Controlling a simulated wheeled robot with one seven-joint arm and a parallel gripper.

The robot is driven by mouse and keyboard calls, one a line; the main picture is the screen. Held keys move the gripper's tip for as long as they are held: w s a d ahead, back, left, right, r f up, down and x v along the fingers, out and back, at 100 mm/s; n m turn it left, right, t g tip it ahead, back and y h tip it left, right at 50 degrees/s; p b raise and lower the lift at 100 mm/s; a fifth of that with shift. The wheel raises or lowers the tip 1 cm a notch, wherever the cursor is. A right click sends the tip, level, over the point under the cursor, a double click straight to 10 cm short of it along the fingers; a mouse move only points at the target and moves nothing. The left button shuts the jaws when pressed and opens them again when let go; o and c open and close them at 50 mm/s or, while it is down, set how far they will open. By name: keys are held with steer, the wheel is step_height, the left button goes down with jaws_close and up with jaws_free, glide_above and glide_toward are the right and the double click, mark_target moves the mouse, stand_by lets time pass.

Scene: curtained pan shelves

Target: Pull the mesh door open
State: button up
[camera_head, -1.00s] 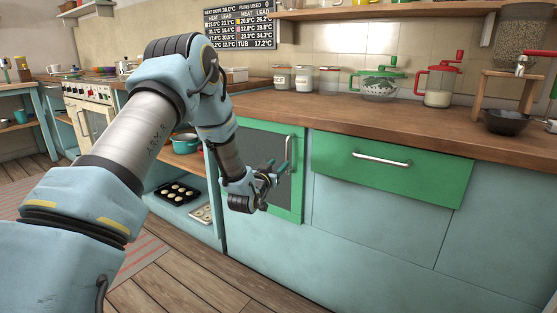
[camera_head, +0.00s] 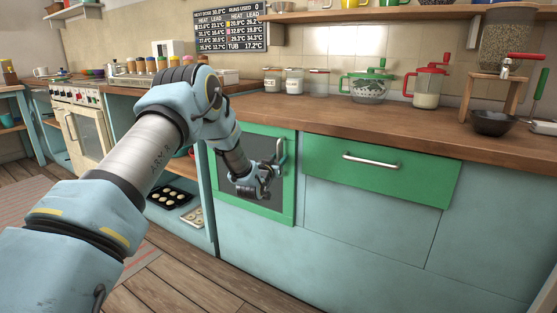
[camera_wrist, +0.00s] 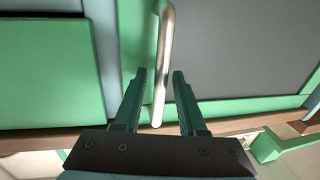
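The mesh door (camera_head: 290,190) has a green frame around a dark grey panel and sits flush in the cabinet front, left of the green drawer. Its upright metal handle (camera_head: 284,146) is at the door's right side. My gripper (camera_head: 279,160) is in front of the door at the handle, partly hiding the panel. In the wrist view, the dark green fingers of my gripper (camera_wrist: 160,74) are apart, with the handle (camera_wrist: 165,50) running between them. A gap shows on both sides of the handle, nearer the left finger's inner side than far off. The door panel (camera_wrist: 235,50) fills the right.
The green drawer (camera_head: 385,180) with a bar handle is right of the door. An open shelf with a muffin tray (camera_head: 169,197) is to the left. The wooden counter (camera_head: 400,135) above carries jars and a bowl. The floor in front is clear.

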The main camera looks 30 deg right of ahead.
jaws_close()
stand_by(1.2)
